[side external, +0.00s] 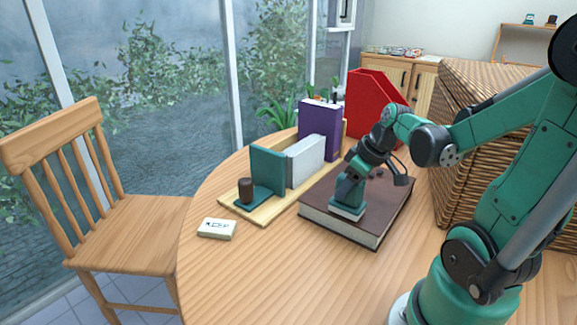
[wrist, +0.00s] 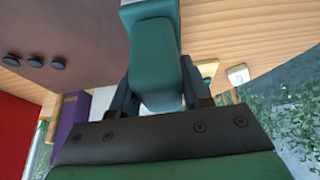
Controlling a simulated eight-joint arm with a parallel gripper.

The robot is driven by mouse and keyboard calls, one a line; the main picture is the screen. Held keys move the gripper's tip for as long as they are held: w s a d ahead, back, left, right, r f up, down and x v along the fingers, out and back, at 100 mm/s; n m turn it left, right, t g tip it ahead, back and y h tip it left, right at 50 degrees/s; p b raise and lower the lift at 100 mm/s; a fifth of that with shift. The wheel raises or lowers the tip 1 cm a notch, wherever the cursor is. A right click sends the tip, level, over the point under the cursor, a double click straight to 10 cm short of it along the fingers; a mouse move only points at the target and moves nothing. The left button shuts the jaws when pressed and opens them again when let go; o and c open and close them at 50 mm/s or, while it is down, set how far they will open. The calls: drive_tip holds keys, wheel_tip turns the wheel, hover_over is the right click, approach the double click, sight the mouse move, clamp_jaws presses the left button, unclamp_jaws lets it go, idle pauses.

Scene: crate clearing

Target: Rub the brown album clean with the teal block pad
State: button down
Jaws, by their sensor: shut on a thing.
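The brown album (side external: 388,212) lies flat on the round wooden table, its pale page edges showing. Several small dark round spots sit on its cover (wrist: 95,25) at the left of the wrist view. My gripper (side external: 354,180) is shut on the teal block pad (side external: 347,208), which is upright with its pale underside at the album's cover, near the front left part. In the wrist view the teal block pad (wrist: 155,65) sits between the two dark fingers of my gripper (wrist: 160,90). Part of the cover behind the pad is hidden by my arm in the side view.
A wooden rack (side external: 285,205) beside the album holds a teal bookend (side external: 268,165), a brown cylinder (side external: 246,190), pale books (side external: 306,160) and a purple book (side external: 319,128). A red file (side external: 372,105) and wicker basket (side external: 480,90) stand behind. A small white box (side external: 217,228) lies front left.

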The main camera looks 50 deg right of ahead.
drive_tip(key=shift+s+f, duration=0.1)
drive_tip(key=shift+s, duration=1)
idle(0.5)
drive_tip(key=shift+w, duration=1.25)
drive_tip(key=shift+s, duration=0.1)
